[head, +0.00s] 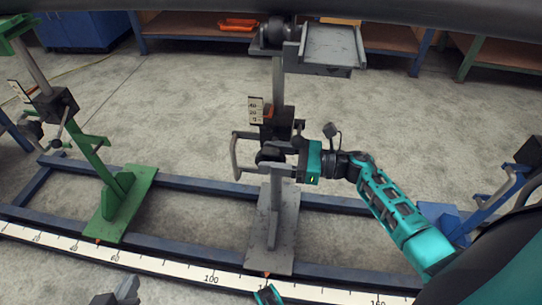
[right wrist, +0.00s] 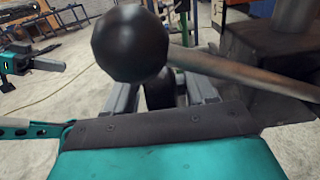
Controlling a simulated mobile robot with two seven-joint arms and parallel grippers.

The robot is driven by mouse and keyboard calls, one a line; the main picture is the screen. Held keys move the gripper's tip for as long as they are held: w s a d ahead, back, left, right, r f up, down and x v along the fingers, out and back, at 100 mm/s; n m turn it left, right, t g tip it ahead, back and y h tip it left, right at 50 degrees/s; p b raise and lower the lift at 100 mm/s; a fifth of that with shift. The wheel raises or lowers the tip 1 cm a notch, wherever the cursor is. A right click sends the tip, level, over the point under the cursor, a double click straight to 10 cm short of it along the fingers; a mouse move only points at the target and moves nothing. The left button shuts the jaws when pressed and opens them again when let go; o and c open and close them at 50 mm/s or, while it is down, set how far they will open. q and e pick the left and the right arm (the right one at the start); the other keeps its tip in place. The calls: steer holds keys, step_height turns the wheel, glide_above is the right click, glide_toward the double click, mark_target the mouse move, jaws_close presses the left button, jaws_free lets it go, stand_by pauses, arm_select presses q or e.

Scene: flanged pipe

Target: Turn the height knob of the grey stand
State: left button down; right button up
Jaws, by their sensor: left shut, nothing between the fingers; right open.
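The grey stand (head: 276,85) rises from a long grey foot (head: 271,232) in the middle of the head view. A dark round knob (head: 269,155) sits on its post, below the height marker plate (head: 256,110). My right gripper (head: 283,163) reaches in from the right at the knob, jaws open. In the right wrist view its fingers (right wrist: 163,98) stand either side of a dark cylindrical part (right wrist: 160,88); contact is unclear. A black ball (right wrist: 130,45) on a rod partly covers that view. My left gripper (head: 120,293) is shut and empty at the bottom edge, partly cut off.
A green stand (head: 117,207) is at left, a blue stand (head: 455,220) at right. They share a blue rail frame (head: 190,184) with a white scale (head: 180,272). A curved grey bar (head: 236,158) juts left of the knob. Workbenches (head: 190,35) line the back; open floor lies between.

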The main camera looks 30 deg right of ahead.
steer(key=shift+w+a, duration=0.25)
steer(key=shift+c, duration=0.4)
steer(key=c, duration=0.9)
